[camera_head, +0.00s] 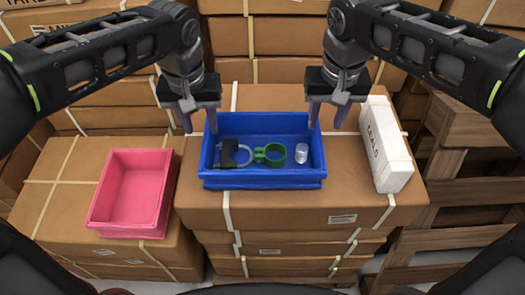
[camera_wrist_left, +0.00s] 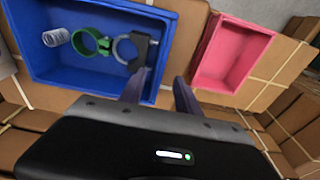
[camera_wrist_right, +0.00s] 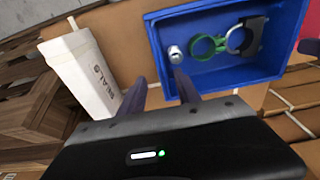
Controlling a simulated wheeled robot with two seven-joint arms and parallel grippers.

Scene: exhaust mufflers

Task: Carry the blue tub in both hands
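The blue tub (camera_head: 263,182) sits level on top of a cardboard box stack. It holds a grey-black clamp (camera_head: 232,153), a green ring clamp (camera_head: 270,154) and a small silvery cylinder (camera_head: 301,153). My left gripper (camera_head: 198,120) is open at the tub's left wall, one finger on the inner side and one outside; the left wrist view shows its fingers (camera_wrist_left: 159,92) apart around the rim. My right gripper (camera_head: 327,115) is open at the right wall in the same way, its fingers (camera_wrist_right: 161,90) apart. I cannot tell whether any finger touches the tub.
A pink tub (camera_head: 131,190) stands on a lower box to the left. A white labelled carton (camera_head: 386,145) lies close to the right of my right gripper. Stacked cardboard boxes (camera_head: 266,36) rise behind. A wooden pallet (camera_head: 455,190) stands at the right.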

